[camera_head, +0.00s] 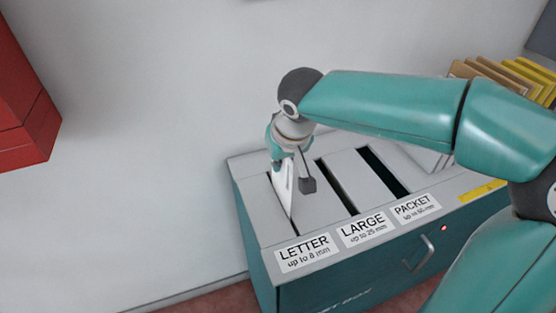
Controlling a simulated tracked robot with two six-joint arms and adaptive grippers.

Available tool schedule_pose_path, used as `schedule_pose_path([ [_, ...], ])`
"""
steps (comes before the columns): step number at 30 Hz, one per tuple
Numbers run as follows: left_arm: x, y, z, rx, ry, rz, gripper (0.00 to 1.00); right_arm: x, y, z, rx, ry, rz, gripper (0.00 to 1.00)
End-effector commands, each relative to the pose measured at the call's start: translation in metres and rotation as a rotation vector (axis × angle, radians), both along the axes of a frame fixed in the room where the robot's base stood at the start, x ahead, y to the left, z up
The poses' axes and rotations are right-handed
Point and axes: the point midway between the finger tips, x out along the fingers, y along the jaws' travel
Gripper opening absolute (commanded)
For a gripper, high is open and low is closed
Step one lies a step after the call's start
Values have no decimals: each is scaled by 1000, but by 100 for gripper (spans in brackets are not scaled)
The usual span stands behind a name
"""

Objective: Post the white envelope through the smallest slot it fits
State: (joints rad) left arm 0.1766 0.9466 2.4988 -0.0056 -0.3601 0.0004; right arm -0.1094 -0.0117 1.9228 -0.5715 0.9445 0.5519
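The white envelope (285,186) is a thin white sheet standing near upright at the leftmost slot of the post box. Its lower edge is at or inside the LETTER slot (291,220); how deep I cannot tell. My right gripper (291,176) is over that slot, with the envelope between its fingers, seemingly shut on it. The wider LARGE slot (336,186) and the widest PACKET slot (384,172) are to its right, both dark and empty-looking. Labels below read LETTER (303,252), LARGE (364,228) and PACKET (415,207). My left gripper is out of view.
The teal post box (345,293) has a grey top and a handle (420,254) on its front. Several brown and yellow envelopes (508,77) stand at the back right. A red cabinet (22,105) hangs at the left. My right arm crosses above the box.

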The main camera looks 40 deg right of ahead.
Motion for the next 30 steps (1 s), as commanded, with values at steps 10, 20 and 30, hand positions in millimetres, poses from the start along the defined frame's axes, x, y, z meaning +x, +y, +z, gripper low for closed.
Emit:
schedule_pose_path([
  [10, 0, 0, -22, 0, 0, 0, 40, 0, 0, -24, 0, 0, 0, 0],
  [20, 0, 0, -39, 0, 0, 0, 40, 0, 0, -43, 0, 1, 0, 0],
  [30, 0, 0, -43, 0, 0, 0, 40, 0, 1, -48, 0, 1, 1, 0],
])
